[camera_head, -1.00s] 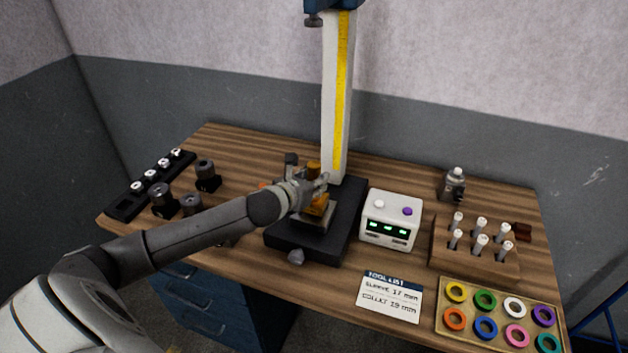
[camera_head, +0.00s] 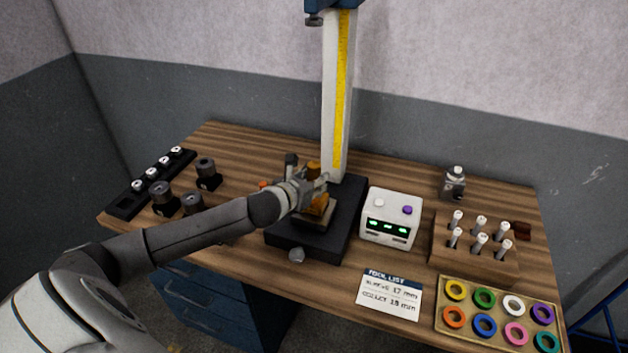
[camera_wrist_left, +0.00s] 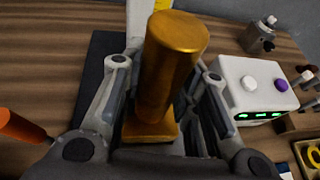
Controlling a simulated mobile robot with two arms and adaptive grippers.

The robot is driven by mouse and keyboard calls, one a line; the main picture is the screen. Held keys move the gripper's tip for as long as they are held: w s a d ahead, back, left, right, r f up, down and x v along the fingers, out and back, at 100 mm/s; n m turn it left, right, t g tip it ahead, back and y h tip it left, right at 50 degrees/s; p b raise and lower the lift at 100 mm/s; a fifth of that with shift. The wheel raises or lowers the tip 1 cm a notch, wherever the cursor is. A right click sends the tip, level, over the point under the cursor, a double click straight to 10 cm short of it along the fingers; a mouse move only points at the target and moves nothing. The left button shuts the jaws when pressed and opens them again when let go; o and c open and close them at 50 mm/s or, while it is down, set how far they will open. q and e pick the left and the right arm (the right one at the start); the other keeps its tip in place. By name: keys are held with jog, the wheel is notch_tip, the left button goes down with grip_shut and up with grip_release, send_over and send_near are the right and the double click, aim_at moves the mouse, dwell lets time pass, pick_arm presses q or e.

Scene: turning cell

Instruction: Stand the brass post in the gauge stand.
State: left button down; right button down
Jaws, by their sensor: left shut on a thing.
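The brass post (camera_wrist_left: 174,62) stands about upright between the fingers of my left gripper (camera_wrist_left: 165,95) in the left wrist view. The gripper is shut on it. In the head view my left gripper (camera_head: 318,186) is over the gauge stand's black base (camera_head: 345,215), and the top of the brass post (camera_head: 313,168) shows just behind the fingers. A brass-coloured block (camera_head: 318,215) shows below the gripper on the base. The fingers and wrist hide part of the post, and I cannot tell whether its foot is seated. My right gripper is not in view.
A white box with green displays (camera_head: 391,218) stands close right of the base. A wooden rack of white-topped pins (camera_head: 475,262) and a tray of coloured rings (camera_head: 478,330) lie further right. Dark holders (camera_head: 164,200) stand left. An orange-handled tool (camera_wrist_left: 20,127) lies left of the gripper.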

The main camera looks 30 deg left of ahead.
pick_arm(q)
jog(key=shift+w+f+b, duration=0.1)
jog(key=shift+f+b, duration=0.45)
jog(key=shift+f, duration=0.45)
dwell(0.8)
jog(key=c, duration=1.4)
grip_release()
jog(key=shift+c, duration=0.2)
jog(key=o, duration=0.4)
jog(key=shift+s+f, duration=0.3)
jog(key=shift+f, duration=0.2)
jog(key=v, duration=1.2)
jog(key=shift+r, duration=0.3)
jog(key=shift+w+d, duration=0.1)
